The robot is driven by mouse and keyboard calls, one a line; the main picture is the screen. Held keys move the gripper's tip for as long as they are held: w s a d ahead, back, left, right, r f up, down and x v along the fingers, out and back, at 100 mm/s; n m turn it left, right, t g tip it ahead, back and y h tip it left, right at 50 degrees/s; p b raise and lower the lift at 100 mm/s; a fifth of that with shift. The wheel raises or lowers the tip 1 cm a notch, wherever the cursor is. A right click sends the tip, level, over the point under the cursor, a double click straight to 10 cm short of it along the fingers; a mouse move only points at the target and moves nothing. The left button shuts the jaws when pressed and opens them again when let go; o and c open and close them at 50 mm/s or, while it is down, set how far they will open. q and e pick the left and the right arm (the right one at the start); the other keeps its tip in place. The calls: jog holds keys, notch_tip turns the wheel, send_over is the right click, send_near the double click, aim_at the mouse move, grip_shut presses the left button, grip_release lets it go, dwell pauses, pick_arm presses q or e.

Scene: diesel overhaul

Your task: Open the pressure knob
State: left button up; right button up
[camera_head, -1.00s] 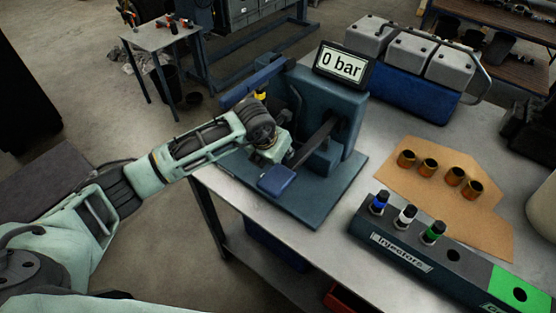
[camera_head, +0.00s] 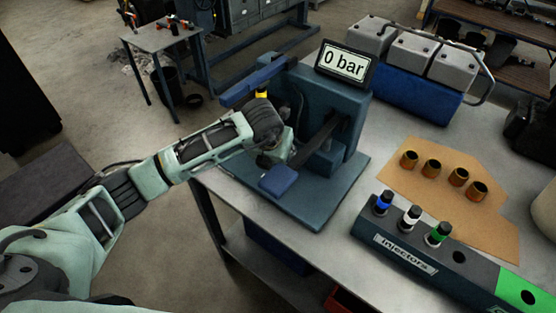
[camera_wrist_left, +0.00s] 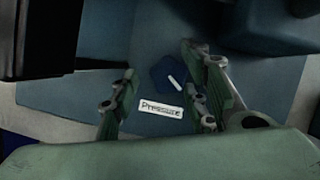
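The pressure knob (camera_wrist_left: 170,76) is dark blue with a white line on it. In the left wrist view it sits on a blue surface beside a white "Pressure" label (camera_wrist_left: 161,113). My left gripper (camera_wrist_left: 158,82) is open, one finger on each side of the knob area. The right finger is close to the knob; I cannot tell whether it touches. In the head view my left gripper (camera_head: 282,152) is at the blue test stand (camera_head: 340,108), and the knob is hidden behind my arm. The stand's display (camera_head: 345,63) reads 0 bar. My right gripper is not in view.
A blue-ended lever (camera_head: 279,180) sticks out from the stand near my gripper. To the right are an injector rack (camera_head: 405,253) with blue, white and green-banded injectors, and cardboard (camera_head: 490,215) with several copper-coloured sleeves.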

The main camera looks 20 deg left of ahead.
pick_arm(q)
jog(key=shift+d, duration=0.1)
jog(key=v, duration=1.2)
jog(key=shift+o, duration=0.2)
jog(key=shift+w, duration=0.1)
